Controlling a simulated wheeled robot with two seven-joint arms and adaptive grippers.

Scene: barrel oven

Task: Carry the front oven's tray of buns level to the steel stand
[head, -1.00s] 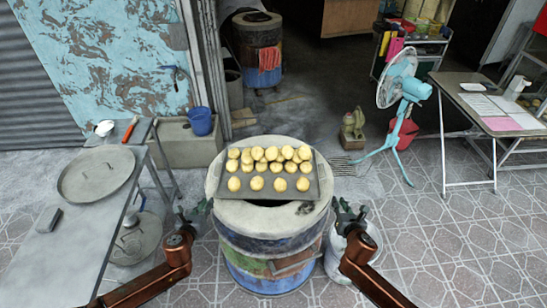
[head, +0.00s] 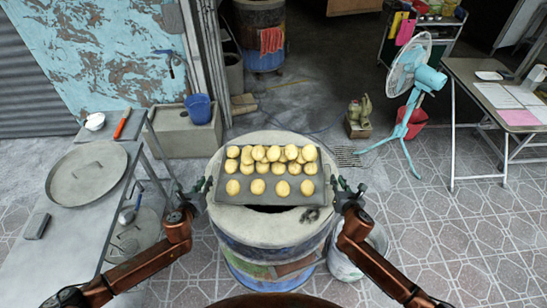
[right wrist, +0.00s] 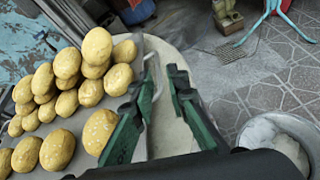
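The dark tray (head: 250,198) of golden buns (head: 269,168) lies flat on top of the round barrel oven (head: 262,226); several buns also show in the right wrist view (right wrist: 58,150). My left gripper (head: 204,190) is beside the tray's left edge, and its fingers look apart. My right gripper (head: 346,190) is just off the tray's right edge. In the right wrist view its green fingers (right wrist: 157,115) are open, with a thin wire handle (right wrist: 152,82) showing between them; no grip on it is visible. A grey metal-topped stand (head: 62,235) is at the left.
A white bucket (head: 357,250) stands right of the oven. A blue bucket (head: 198,108) and a fan (head: 410,75) are farther back.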

